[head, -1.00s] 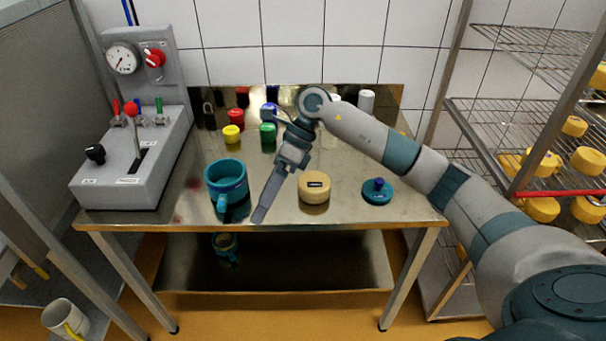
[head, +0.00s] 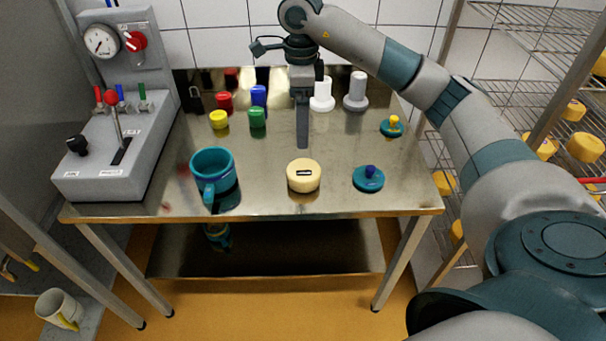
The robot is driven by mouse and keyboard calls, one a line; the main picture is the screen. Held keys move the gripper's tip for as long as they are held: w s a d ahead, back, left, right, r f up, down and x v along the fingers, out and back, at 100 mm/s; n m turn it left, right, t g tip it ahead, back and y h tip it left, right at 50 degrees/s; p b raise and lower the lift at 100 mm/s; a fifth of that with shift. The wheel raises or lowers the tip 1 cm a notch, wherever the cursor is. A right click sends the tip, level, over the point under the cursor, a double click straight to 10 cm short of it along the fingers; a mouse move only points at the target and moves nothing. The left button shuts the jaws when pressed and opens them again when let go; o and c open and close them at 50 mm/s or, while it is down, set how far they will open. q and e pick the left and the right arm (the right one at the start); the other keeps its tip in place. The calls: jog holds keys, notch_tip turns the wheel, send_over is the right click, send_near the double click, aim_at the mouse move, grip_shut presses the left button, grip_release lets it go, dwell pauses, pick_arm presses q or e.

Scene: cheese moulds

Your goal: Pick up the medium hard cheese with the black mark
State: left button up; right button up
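The cheese (head: 303,177) is a pale yellow round block with a black mark on top. It sits on the steel table (head: 262,190) near its front edge, in the middle of the head view. My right gripper (head: 302,145) points straight down above and behind the cheese in the picture, apart from it. I see its fingers edge-on as one dark bar, so I cannot tell whether they are open or shut. Nothing shows held in it. My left gripper is not in view.
A teal mug (head: 212,176) stands left of the cheese and a teal lid with a blue knob (head: 368,178) lies right of it. Several coloured pieces, such as a green one (head: 257,117), stand behind. A control box (head: 125,150) is at left, a rack (head: 520,95) at right.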

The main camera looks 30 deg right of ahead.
notch_tip(320, 180, down, 6)
jog(key=p, duration=0.3)
send_over(304, 169)
jog(key=f, duration=0.5)
jog(key=shift+w+a+f, duration=0.15)
jog(key=shift+a+f, duration=0.05)
jog(key=shift+f, duration=0.1)
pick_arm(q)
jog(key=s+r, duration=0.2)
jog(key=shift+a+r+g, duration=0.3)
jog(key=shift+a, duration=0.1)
pick_arm(e)
jog(key=shift+f, duration=0.3)
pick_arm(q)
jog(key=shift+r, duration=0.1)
pick_arm(e)
jog(key=shift+f+p, duration=0.45)
jog(key=shift+p, duration=0.15)
jog(key=f+p, duration=0.1)
jog(key=f, duration=0.1)
jog(key=f+p, duration=0.1)
jog(key=shift+d+f, duration=0.2)
jog(key=shift+f, duration=0.45)
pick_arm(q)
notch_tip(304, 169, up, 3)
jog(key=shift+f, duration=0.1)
